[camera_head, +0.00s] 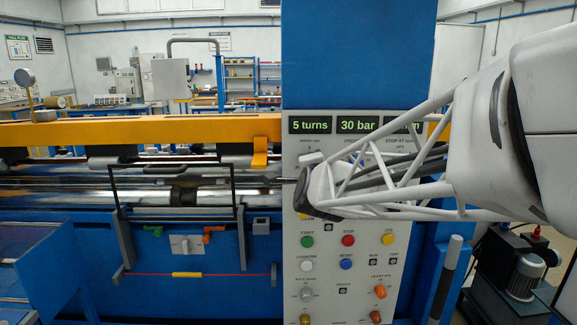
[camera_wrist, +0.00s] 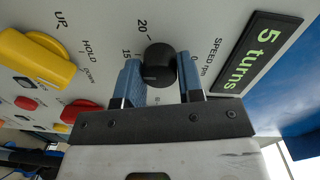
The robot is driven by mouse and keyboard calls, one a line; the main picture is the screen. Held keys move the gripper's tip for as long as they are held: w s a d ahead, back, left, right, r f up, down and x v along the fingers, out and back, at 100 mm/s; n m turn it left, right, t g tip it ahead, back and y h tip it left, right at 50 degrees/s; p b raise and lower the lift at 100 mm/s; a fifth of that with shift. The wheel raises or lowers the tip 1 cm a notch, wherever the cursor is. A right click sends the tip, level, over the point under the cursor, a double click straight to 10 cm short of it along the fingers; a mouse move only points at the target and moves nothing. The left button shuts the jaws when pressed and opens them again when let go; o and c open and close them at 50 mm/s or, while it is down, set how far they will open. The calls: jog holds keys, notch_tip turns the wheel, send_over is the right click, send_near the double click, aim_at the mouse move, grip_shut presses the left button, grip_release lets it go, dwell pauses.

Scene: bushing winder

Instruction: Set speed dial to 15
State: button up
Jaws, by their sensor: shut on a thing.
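The speed dial (camera_wrist: 159,64) is a round black knob on the light grey panel, in the wrist view. Printed numbers 20 and 15 and the label "SPEED rpm" stand around it; the rest of the scale is partly hidden. I cannot read its pointer setting. My gripper (camera_wrist: 160,80) has its two blue-padded fingers on either side of the knob, shut on it. In the head view, my gripper (camera_head: 312,188) is at the left part of the panel. The arm hides the dial there.
The "5 turns" display (camera_wrist: 257,54) is right of the dial. A large yellow selector (camera_wrist: 36,60) is at the left, near HOLD and DOWN labels. In the head view, the control panel (camera_head: 330,245) carries several coloured buttons below my gripper. A "30 bar" display (camera_head: 357,125) is above.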

jog(key=shift+m, duration=0.3)
jog(key=o, duration=0.9)
jog(key=shift+s, duration=0.1)
jog(key=shift+s+r, duration=0.1)
jog(key=shift+s, duration=3.7)
jog(key=shift+d, duration=0.1)
jog(key=s+d+f+n+g, duration=0.3)
jog(key=s+f+n+g, duration=0.2)
jog(key=s, duration=0.5)
jog(key=s+d+f+n+g, duration=0.3)
jog(key=s+f+n+g, duration=0.2)
jog(key=s, duration=0.5)
jog(key=s+d+f+n+g, duration=0.4)
jog(key=s+f+n+g, duration=0.1)
jog(key=s, duration=0.5)
jog(key=shift+s+d+f+h, duration=0.1)
jog(key=shift+f+h, duration=0.15)
jog(key=shift+h, duration=0.05)
